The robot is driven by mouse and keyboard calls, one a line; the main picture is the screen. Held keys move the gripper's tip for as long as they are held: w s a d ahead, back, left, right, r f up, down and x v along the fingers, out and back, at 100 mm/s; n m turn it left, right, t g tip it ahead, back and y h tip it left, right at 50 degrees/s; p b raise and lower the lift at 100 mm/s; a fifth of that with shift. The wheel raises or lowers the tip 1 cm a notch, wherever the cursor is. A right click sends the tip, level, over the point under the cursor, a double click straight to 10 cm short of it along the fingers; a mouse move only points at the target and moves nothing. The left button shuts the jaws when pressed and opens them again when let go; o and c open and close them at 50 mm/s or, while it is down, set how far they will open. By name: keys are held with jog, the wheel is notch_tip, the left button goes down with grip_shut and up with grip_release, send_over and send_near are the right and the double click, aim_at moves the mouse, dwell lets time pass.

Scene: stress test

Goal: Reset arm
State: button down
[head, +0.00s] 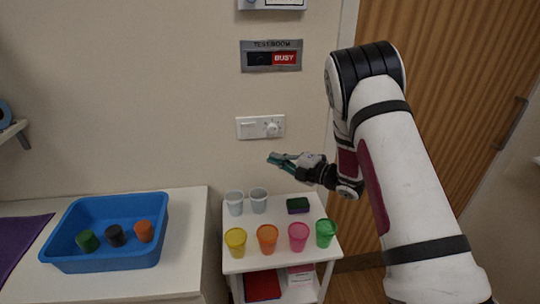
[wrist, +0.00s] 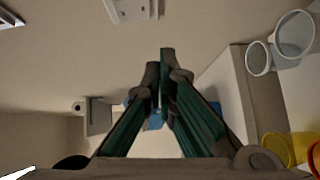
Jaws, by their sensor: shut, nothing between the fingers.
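My gripper (head: 283,161) is raised in the air above the small white cart, pointing left in the head view. In the wrist view its two green fingers (wrist: 160,92) come together at the tips, shut with nothing between them. My arm reaches in from the right side of the head view and bends down at the elbow. The gripper is apart from the cups and the wall.
The white cart (head: 268,214) holds several coloured cups, two pale cups (head: 235,203) and a dark green block (head: 298,205). A blue tray (head: 105,262) with three small cylinders stands on the left counter. A wall switch (head: 260,127) and wooden door (head: 455,90) are behind.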

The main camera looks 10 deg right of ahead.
dwell(0.3)
jog(key=d+r+m+t+h, duration=0.1)
jog(key=d+r+m+h, duration=0.4)
jog(key=r, duration=0.4)
jog(key=d+r+m+t+h, duration=0.1)
jog(key=d+r+m+h, duration=0.4)
jog(key=r, duration=0.3)
jog(key=s+d+r+m+g+h, duration=0.1)
jog(key=s+r+m+h, duration=0.1)
jog(key=s+r+m, duration=0.3)
jog(key=s+d+r+m+g+h, duration=0.1)
jog(key=s+m, duration=0.2)
jog(key=s, duration=0.4)
jog(key=s+a+f+m+g, duration=0.1)
jog(key=s+a+m+g, duration=0.1)
jog(key=s, duration=1.2)
jog(key=s+a+f+m+g, duration=0.1)
jog(key=s+a+m+g, duration=0.2)
jog(key=s, duration=1.2)
jog(key=m+g, duration=0.1)
jog(key=m, duration=0.2)
jog(key=shift+a+f+g+y, duration=0.15)
jog(key=shift+a+g+y, duration=0.15)
jog(key=shift+y, duration=0.1)
